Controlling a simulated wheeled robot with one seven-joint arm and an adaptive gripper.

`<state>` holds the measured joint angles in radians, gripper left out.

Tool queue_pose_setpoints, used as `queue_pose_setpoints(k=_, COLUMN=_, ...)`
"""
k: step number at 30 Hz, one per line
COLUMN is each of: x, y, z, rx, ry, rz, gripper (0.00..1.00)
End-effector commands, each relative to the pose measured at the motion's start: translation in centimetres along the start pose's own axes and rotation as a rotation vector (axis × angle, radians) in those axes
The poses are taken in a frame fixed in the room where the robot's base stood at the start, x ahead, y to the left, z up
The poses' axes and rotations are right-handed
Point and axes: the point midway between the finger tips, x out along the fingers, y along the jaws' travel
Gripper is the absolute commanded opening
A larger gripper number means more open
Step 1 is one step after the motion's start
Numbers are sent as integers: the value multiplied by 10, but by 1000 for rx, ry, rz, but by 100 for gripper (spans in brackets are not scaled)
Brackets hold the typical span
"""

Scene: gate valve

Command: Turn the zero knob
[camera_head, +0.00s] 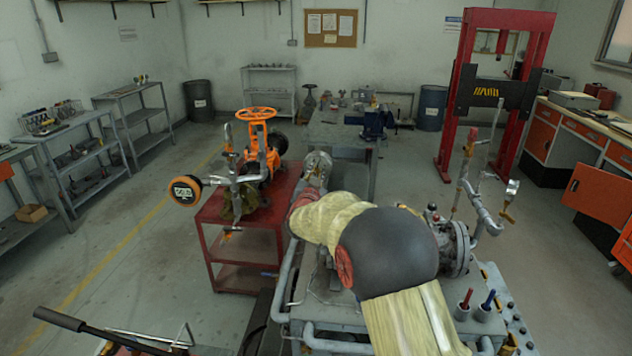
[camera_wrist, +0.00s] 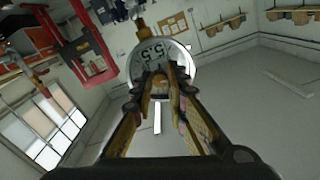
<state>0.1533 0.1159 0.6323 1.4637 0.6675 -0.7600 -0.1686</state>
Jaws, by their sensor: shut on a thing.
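A round, pale dial (camera_wrist: 157,53) with large dark digits shows upside down beyond my fingertips in the wrist view. My gripper (camera_wrist: 160,86) is shut at the near lower edge of this dial. The zero knob is mostly hidden between the fingertips; its shape and mark cannot be made out. In the head view my arm reaches forward over the grey bench, and the fingers and knob are not clear there. A round grey metal part (camera_head: 317,163) shows just past the far end of my arm.
A red cart (camera_head: 237,213) at left carries an orange valve (camera_head: 257,125) and a round display gauge (camera_head: 185,190). Piping with a flange (camera_head: 455,245) stands close to my arm's right side. A red press frame (camera_head: 462,85) stands behind.

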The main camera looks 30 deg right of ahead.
Motion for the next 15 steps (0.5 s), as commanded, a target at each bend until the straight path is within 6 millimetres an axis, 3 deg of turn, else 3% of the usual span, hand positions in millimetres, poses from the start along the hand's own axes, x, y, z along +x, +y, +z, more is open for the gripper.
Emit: queue_pose_setpoints(k=15, x=0, y=2, z=4, rx=462, ry=0, rz=-1, gripper=0)
